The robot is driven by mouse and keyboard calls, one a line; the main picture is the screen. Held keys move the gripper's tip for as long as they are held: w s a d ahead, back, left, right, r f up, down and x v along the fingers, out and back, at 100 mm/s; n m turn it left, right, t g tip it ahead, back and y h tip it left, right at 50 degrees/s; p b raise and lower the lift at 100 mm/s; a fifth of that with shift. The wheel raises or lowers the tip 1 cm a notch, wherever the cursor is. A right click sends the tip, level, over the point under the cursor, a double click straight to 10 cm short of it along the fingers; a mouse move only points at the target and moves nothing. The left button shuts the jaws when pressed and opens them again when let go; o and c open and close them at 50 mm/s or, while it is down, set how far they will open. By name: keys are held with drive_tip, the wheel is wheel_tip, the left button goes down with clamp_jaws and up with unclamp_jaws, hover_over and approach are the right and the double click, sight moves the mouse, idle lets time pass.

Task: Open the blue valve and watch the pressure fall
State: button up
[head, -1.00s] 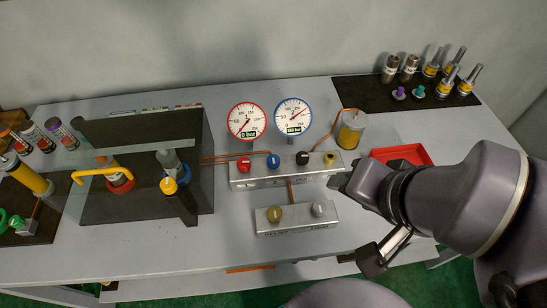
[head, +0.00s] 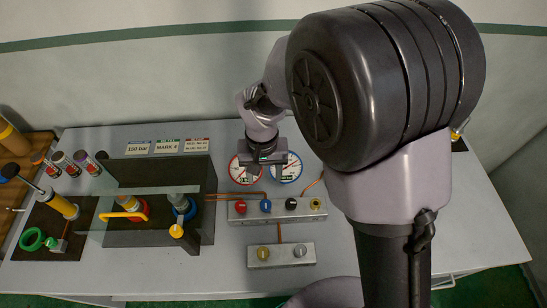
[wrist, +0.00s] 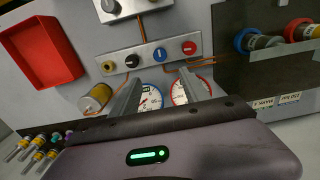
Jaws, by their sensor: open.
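The blue valve knob (head: 265,206) sits on a silver manifold block (head: 240,216), between a red knob (head: 241,207) and a black knob (head: 291,203). A white mark shows on the blue knob in the wrist view (wrist: 160,54). My gripper (head: 266,176) is open and empty, above and behind the block, in front of the gauges. In the wrist view its two fingers (wrist: 160,82) point towards the blue knob, apart from it. The red-rimmed gauge (head: 236,172) and blue-rimmed gauge (head: 293,168) are partly hidden by my gripper; their readings are unclear.
A smaller block (head: 281,260) with two knobs stands in front. Left are a dark stand with a clear panel (head: 150,176) and a yellow handle (head: 122,214). A brass cylinder (wrist: 95,98) and red tray (wrist: 40,55) show in the wrist view.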

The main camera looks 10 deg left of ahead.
sight(266, 204)
wheel_tip(266, 204, down, 16)
drive_tip(key=shift+f+b, duration=0.15)
drive_tip(key=shift+b, duration=1.05)
clamp_jaws()
